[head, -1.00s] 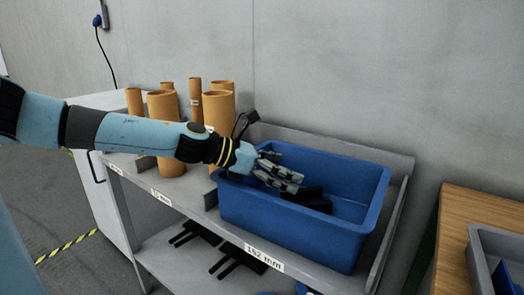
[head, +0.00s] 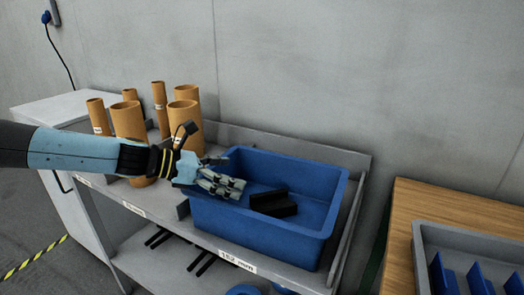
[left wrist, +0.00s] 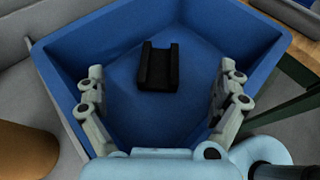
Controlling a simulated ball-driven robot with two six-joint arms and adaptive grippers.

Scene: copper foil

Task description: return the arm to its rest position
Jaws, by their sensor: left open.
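My left gripper (head: 222,178) comes in from the left in the head view, over the left side of a blue bin (head: 262,238). In the left wrist view its two fingers (left wrist: 162,110) stand wide apart with nothing between them. A black channel-shaped piece (head: 273,204) lies in the bin; it also shows in the left wrist view (left wrist: 158,68), beyond the fingertips and apart from them. My right gripper is not in these views.
The bin stands on a grey shelf unit (head: 150,220). Several brown cardboard tubes (head: 128,122) stand on the shelf behind my left arm. A wooden table (head: 400,220) with a grey divided tray (head: 425,245) is at the right. A grey wall is behind.

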